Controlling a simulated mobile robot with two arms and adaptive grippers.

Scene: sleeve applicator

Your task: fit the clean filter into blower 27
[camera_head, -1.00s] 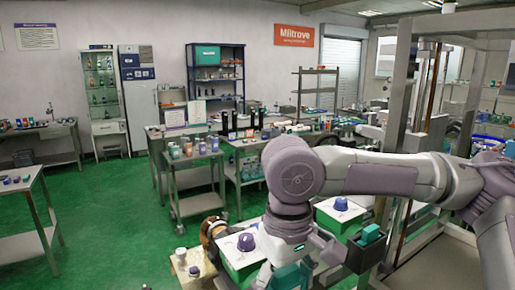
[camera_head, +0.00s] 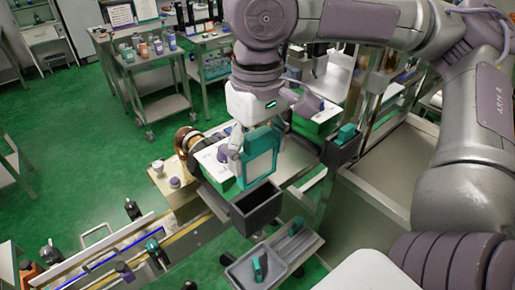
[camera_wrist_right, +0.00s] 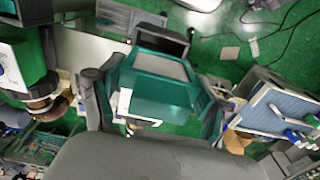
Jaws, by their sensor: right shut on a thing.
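My right gripper (camera_head: 243,150) is shut on a flat teal-framed filter (camera_head: 262,157) with a pale panel. It holds it upright, in the air above or just behind an open dark grey box (camera_head: 256,207). In the right wrist view the filter (camera_wrist_right: 160,80) sits between both fingers, and a dark open box (camera_wrist_right: 160,38) shows beyond it. I cannot read a number 27 on any unit, so I cannot tell which is the blower. My left gripper is not in view.
A grey tray (camera_head: 236,273) with teal pieces stands below the dark box. A black holder with a teal block (camera_head: 346,133) is to the right. A rail with dark-topped bottles (camera_head: 157,250) runs at lower left. Green floor (camera_head: 70,170) is free at left.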

